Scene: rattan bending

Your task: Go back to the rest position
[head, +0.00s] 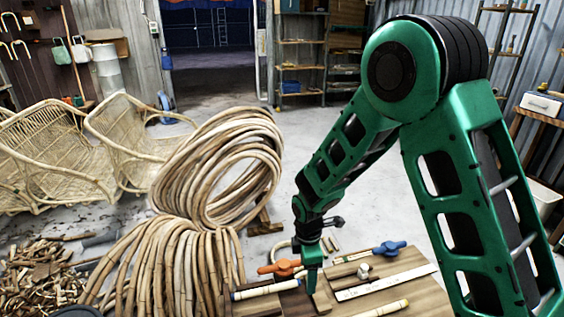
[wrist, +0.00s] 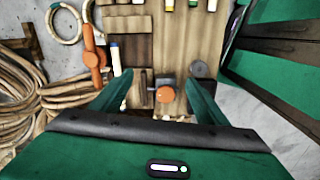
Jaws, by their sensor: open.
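My gripper (head: 312,284) is low over the wooden workboard (head: 425,296), at the end of my green arm. In the wrist view its two green fingers (wrist: 160,92) are spread apart with nothing held between them. An orange-handled clamp (head: 280,268) lies to the left of the gripper, and a blue-handled clamp (head: 389,248) lies to the right. A pale stick with a blue end (head: 265,289) lies on the board near the fingertips.
Large rattan coils (head: 225,165) stand left of the board. Wicker chairs (head: 50,150) are behind them at the left. A pale ruler strip (head: 385,282) lies on the board's right part. Shelves (head: 300,55) stand at the back. Open floor lies beyond the board.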

